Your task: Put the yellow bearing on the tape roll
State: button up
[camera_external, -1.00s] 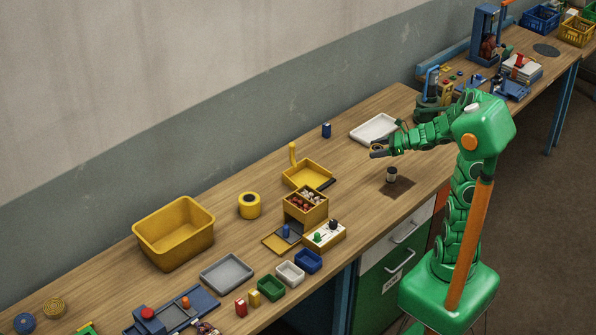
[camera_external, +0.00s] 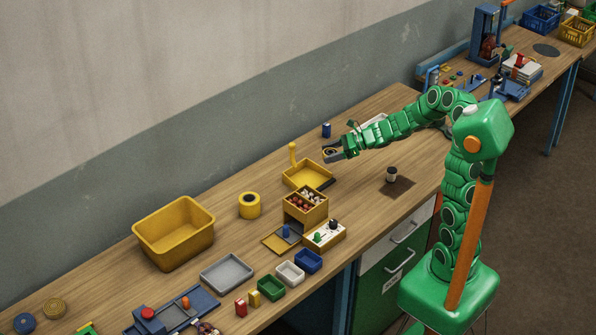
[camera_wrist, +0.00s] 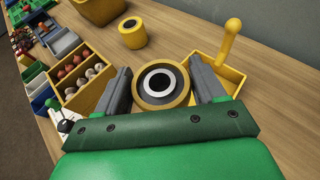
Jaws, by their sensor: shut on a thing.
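My gripper (camera_external: 334,153) is shut on the yellow bearing, a ring with a yellow outer band, a pale inner ring and a dark middle. In the wrist view the bearing (camera_wrist: 161,84) sits between the two grey fingers. My gripper holds it above the bench, just right of the yellow tray with the upright handle. The tape roll (camera_external: 249,205) is yellow with a dark centre and stands on the bench left of my gripper. In the wrist view the tape roll (camera_wrist: 132,32) is beyond the bearing, apart from it, with its top open.
The yellow tray with handle (camera_external: 305,175) and a box of red and white balls (camera_external: 306,205) stand between my gripper and the roll's side. A large yellow bin (camera_external: 174,232) is left of the roll. Bare bench surrounds the roll.

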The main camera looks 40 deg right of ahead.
jog(key=a+r+n+g+y, duration=0.2)
jog(key=a+r, duration=0.1)
jog(key=a, duration=2.1)
send_over(249, 198)
jog(key=shift+h, duration=0.3)
jog(key=shift+f, duration=6.45)
jog(key=shift+f, duration=0.1)
jog(key=o, duration=1.3)
